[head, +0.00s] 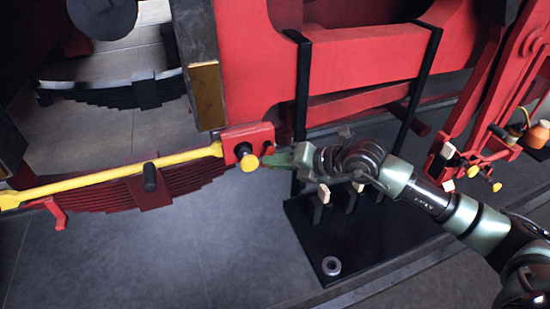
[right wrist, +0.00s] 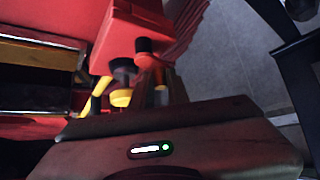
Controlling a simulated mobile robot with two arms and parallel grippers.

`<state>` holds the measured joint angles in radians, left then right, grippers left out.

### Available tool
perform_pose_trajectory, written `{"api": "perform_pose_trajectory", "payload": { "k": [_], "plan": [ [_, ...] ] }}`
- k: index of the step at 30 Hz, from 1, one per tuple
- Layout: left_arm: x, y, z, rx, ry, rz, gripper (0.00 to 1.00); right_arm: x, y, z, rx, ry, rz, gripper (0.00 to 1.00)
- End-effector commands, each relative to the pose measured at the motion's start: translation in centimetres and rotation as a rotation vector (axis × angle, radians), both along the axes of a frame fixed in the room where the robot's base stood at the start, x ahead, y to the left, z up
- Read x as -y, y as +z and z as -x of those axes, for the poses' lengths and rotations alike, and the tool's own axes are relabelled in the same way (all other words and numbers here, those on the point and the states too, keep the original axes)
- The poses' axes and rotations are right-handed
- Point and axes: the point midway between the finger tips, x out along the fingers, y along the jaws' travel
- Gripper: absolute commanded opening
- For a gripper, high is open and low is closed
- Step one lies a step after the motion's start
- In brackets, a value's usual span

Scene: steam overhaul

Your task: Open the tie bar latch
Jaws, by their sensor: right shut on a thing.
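The yellow tie bar (head: 110,174) runs across the left of the head view to a red latch block (head: 240,140). A black knob (head: 241,150) and a yellow round knob (head: 249,163) sit on the block. My right gripper (head: 272,155) is at the right side of this block, shut on the tie bar latch; its fingers hide the gripped part. In the right wrist view a black-ended latch part (right wrist: 143,46) shows at the fingertips, with the yellow knob (right wrist: 121,97) beside it. The bar lies across at the block. My left gripper is not in view.
A red frame (head: 360,60) with black uprights stands behind the gripper. A black base plate (head: 350,235) holds small wood-tipped pegs and a metal ring (head: 331,265). Grey floor is clear at the front left.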

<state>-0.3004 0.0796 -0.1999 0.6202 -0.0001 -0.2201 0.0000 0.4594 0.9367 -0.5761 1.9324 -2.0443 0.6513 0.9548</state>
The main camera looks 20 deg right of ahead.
Motion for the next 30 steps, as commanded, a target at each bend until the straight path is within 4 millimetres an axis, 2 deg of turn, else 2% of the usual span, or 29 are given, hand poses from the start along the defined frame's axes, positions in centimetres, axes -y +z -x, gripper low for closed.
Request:
{"api": "perform_pose_trajectory", "payload": {
  "k": [12,29,30],
  "plan": [
    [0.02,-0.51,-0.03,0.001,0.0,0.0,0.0,0.24,0.01,-0.01,0.006,0.0,0.198,0.0],
    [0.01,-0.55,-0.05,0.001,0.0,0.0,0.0,0.34,-0.07,0.05,0.004,0.001,0.231,0.0],
    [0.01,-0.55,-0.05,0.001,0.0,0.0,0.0,0.34,-0.08,0.04,0.004,0.001,0.231,0.21]
  ]
}}
